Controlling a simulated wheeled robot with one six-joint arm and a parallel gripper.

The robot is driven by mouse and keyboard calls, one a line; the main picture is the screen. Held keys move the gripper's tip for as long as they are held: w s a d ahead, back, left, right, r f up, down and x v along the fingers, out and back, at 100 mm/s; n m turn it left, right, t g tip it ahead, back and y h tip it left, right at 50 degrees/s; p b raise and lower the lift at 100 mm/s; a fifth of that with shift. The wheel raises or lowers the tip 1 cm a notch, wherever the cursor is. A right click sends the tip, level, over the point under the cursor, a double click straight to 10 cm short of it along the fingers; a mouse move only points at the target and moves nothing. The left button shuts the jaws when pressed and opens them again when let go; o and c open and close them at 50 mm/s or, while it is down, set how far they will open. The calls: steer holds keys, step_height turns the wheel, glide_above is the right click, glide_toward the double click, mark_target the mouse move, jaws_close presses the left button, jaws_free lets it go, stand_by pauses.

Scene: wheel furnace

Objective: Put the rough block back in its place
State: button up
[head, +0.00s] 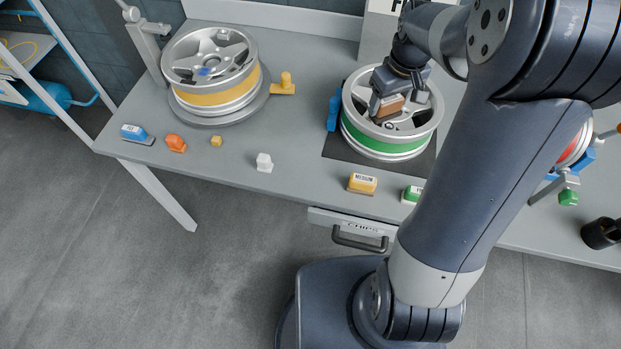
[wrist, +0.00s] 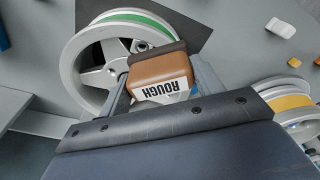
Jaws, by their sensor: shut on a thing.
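The rough block is brown with a white end lettered "ROUGH" (wrist: 163,78). My gripper (head: 389,104) is shut on the rough block (head: 388,108) and holds it over the wheel with the green band (head: 383,141). In the wrist view the block sits between the two fingers, over the spokes of that wheel (wrist: 88,68). Whether the block touches the wheel I cannot tell. A yellow block lettered "MEDIUM" (head: 362,183) and a green block (head: 412,195) stand along the table's front edge, the green one partly hidden by my arm.
A wheel with a yellow band (head: 216,95) stands on a round base at the left. A blue block (head: 135,132), an orange piece (head: 176,143), a small yellow cube (head: 216,141) and a white piece (head: 264,162) lie near the front edge. A drawer marked "CHIPS" (head: 350,226) hangs below.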

steer(key=s+a+f+n+b, duration=0.1)
steer(key=s+a+f+b, duration=0.25)
steer(key=a, duration=0.55)
steer(key=s+a+f+b, duration=0.2)
steer(key=a+f+b, duration=0.15)
steer(key=a, duration=0.55)
steer(key=shift+s+a+f, duration=0.1)
steer(key=shift+s+f, duration=0.05)
steer(key=shift+f, duration=2.5)
steer(key=shift+s+a+f, duration=0.1)
steer(key=shift+s+f, duration=0.05)
steer(key=shift+f, duration=2.45)
steer(key=shift+f, duration=0.1)
steer(key=shift+f, duration=0.15)
steer(key=o, duration=1)
steer(key=shift+c, duration=0.2)
